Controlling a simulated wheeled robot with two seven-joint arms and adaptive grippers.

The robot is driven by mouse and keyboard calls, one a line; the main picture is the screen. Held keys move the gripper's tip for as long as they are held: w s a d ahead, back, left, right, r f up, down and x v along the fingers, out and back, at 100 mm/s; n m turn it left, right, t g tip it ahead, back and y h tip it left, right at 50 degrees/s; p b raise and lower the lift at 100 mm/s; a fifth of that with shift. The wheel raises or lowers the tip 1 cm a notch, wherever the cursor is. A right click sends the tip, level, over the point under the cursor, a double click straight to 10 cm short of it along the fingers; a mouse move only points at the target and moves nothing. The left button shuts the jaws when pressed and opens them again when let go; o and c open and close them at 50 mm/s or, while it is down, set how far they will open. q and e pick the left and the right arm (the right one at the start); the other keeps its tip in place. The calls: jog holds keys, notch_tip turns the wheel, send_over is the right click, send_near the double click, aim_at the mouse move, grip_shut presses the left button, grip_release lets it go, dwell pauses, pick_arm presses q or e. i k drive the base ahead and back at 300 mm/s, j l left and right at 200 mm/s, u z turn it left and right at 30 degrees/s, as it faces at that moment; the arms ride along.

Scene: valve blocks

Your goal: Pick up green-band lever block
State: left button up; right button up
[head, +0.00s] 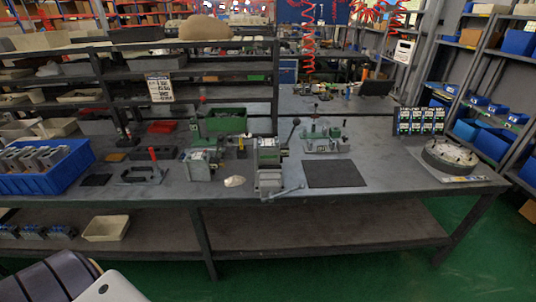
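I cannot clearly pick out a green-banded lever block at this size. A grey block with green parts (203,160) stands on the workbench left of centre. A grey machine vise (269,165) beside it has a greenish upper part and a long handle toward the front. A grey fixture with green parts and upright levers (325,141) stands further right, behind a dark mat. A blue crate (62,178) at the left end holds several grey blocks; any bands on them are too small to tell. Neither gripper is in view.
The long dark workbench (400,183) has free room at its right. A dark mat (337,174) lies right of centre, and a round metal part (449,156) at the right end. A green bin (224,121) stands behind. A beige tray (106,228) sits on the lower shelf.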

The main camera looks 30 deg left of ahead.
aim_at(268, 153)
jog(key=i+u, duration=0.3)
jog(key=i, duration=0.15)
jog(key=i+u, duration=0.25)
jog(key=i, duration=0.25)
